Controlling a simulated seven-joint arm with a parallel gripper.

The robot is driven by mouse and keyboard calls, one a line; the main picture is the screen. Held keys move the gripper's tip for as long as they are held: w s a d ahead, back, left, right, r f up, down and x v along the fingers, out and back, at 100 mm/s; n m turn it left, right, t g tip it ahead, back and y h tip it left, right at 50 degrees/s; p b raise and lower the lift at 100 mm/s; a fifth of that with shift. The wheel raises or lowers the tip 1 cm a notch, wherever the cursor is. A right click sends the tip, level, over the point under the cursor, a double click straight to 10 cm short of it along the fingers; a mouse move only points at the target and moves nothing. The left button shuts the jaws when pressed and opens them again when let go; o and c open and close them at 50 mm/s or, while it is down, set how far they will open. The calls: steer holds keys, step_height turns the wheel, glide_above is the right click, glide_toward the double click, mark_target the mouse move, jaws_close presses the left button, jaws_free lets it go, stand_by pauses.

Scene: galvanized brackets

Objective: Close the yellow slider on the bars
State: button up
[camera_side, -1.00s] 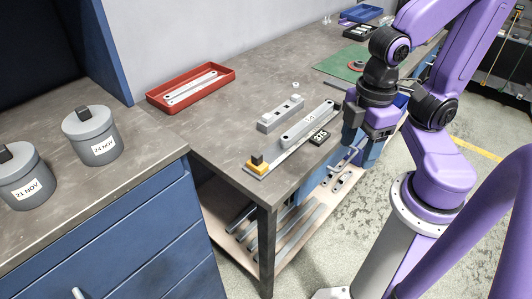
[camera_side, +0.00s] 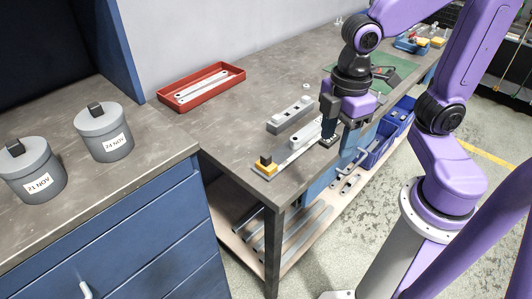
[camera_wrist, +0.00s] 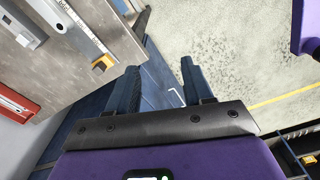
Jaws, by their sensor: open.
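The yellow slider (camera_side: 265,166) with a black block on top sits at the near left end of a long flat grey base. A grey bar (camera_side: 304,136) lies along that base, behind the slider; whether several bars are stacked there is not clear. In the wrist view the yellow slider (camera_wrist: 103,63) is at the upper left, at the end of the grey base (camera_wrist: 80,32). My gripper (camera_side: 338,128) is at the far right end of the bar, partly hiding it. In the wrist view my gripper (camera_wrist: 160,68) is open and empty, right of the slider and apart from it.
A grey block with pegs (camera_side: 290,115) stands behind the bar. A red tray (camera_side: 201,87) with bars lies at the back left. Two lidded canisters (camera_side: 104,132) stand on the left bench. Blue bins (camera_side: 377,150) hang below the table edge. The tabletop left of the slider is clear.

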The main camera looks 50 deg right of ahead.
steer(key=w+a+r+n, duration=0.1)
steer(key=w+a+n, duration=0.1)
steer(key=w, duration=0.8)
steer(key=n, duration=0.2)
glide_above(266, 155)
step_height(266, 155, down, 17)
steer(key=shift+f, duration=0.1)
